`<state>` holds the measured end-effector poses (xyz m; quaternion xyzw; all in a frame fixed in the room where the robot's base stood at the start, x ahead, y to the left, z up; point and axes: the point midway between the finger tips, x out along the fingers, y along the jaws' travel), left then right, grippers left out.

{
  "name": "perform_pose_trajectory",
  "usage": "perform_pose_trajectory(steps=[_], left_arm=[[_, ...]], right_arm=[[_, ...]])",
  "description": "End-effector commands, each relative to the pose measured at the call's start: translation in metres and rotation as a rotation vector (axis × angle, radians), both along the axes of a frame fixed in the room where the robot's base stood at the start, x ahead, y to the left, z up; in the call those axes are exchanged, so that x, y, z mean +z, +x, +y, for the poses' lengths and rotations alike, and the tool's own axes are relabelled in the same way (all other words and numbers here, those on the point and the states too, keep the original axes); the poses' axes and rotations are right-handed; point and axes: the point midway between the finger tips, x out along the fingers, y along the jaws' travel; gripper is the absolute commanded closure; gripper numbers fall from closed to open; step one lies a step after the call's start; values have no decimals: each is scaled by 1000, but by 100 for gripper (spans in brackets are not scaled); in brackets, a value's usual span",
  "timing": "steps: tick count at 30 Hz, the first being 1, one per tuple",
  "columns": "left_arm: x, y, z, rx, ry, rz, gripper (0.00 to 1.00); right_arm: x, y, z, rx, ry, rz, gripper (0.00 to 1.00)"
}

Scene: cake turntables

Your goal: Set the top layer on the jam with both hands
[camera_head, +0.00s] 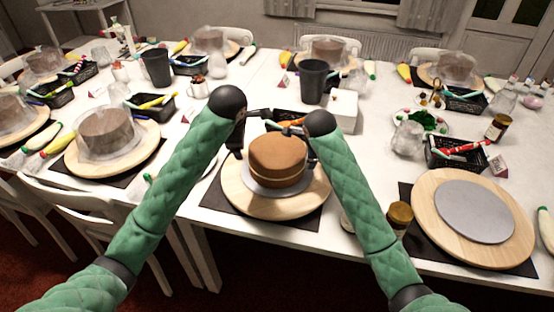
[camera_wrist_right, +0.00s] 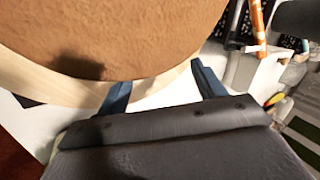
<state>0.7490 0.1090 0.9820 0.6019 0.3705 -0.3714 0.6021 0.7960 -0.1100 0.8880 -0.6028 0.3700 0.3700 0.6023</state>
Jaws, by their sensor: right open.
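The brown round cake (camera_head: 278,158) sits on a silver board (camera_head: 262,188) on the wooden turntable (camera_head: 290,207) in front of me. A thin seam low on its side suggests a top layer resting on a lower one; no jam shows. My right gripper (camera_head: 311,150) is at the cake's right side. In the right wrist view its two blue fingers (camera_wrist_right: 162,92) are spread at the edge of the brown cake top (camera_wrist_right: 120,35), with nothing between them. My left gripper (camera_head: 238,145) is at the cake's left side; its jaws are too dark and small to read.
Another turntable (camera_head: 440,215) with a bare silver disc (camera_head: 474,211) stands at the right. A brown jar (camera_head: 400,216) stands near the front edge. A dark cup (camera_head: 312,80) and white box (camera_head: 343,108) stand behind the cake. A covered cake (camera_head: 107,133) is at the left.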

Motion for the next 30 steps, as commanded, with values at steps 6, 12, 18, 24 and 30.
perform_pose_trajectory(steps=[6, 12, 18, 24, 30], left_arm=[[0, 0, 0, 0, 0, 0, 22], [0, 0, 0, 0, 0, 0, 22], [0, 0, 0, 0, 0, 0, 22], [0, 0, 0, 0, 0, 0, 22], [0, 0, 0, 0, 0, 0, 22]], right_arm=[[36, -17, 1, 0, 4, -4, 31], [69, -34, 1, 0, 3, -3, 31], [89, -45, 0, 0, 1, 0, 31], [96, -49, 0, 0, 1, 0, 31], [96, -49, 0, 0, 1, 0, 31]])
